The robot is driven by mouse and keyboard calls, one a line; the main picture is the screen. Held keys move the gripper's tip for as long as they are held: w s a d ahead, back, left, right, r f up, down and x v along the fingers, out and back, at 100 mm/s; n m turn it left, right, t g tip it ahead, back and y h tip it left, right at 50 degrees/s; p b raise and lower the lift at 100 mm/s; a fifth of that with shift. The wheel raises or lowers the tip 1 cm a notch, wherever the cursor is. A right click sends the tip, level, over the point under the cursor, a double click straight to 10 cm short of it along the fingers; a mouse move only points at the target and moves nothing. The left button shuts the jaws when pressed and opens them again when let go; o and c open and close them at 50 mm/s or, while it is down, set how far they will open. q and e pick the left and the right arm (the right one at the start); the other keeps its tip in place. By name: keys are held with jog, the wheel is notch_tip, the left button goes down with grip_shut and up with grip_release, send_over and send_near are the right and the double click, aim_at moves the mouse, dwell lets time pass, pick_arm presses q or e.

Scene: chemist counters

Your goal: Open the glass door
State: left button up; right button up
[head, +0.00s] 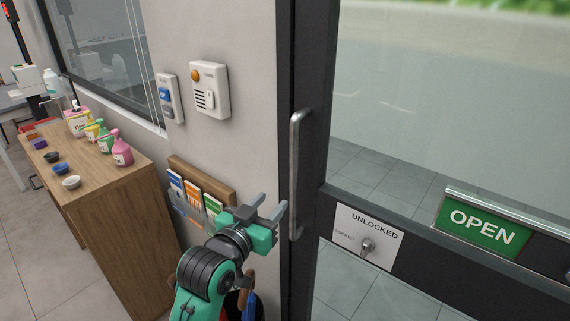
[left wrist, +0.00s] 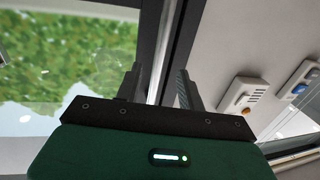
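The glass door (head: 440,110) has a dark frame and fills the right of the head view; it looks closed. Its vertical silver handle (head: 296,165) is on the door's left edge. My left gripper (head: 272,203) is open just left of the handle's lower part, its fingers pointing towards it. In the left wrist view, the two fingers (left wrist: 159,72) stand apart with the pale handle bar (left wrist: 158,60) appearing between them. I cannot tell whether they touch it. My right gripper is in neither view.
A lock plate (head: 367,238) reading UNLOCKED and a green OPEN sign (head: 482,230) are on the door. A leaflet rack (head: 200,190) and an intercom panel (head: 210,90) are on the wall to the left. A wooden counter (head: 125,220) with bottles and bowls stands at left.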

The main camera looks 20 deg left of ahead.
aim_at(292, 170)
pick_arm(q)
jog(key=w+p, duration=0.1)
jog(key=w, duration=0.3)
jog(key=w+d+r+p, duration=0.1)
jog(key=w, duration=0.3)
jog(key=w+r+p, duration=0.1)
jog(key=w, duration=0.3)
jog(key=shift+w+d, duration=0.3)
jog(key=shift+w, duration=0.05)
grip_shut()
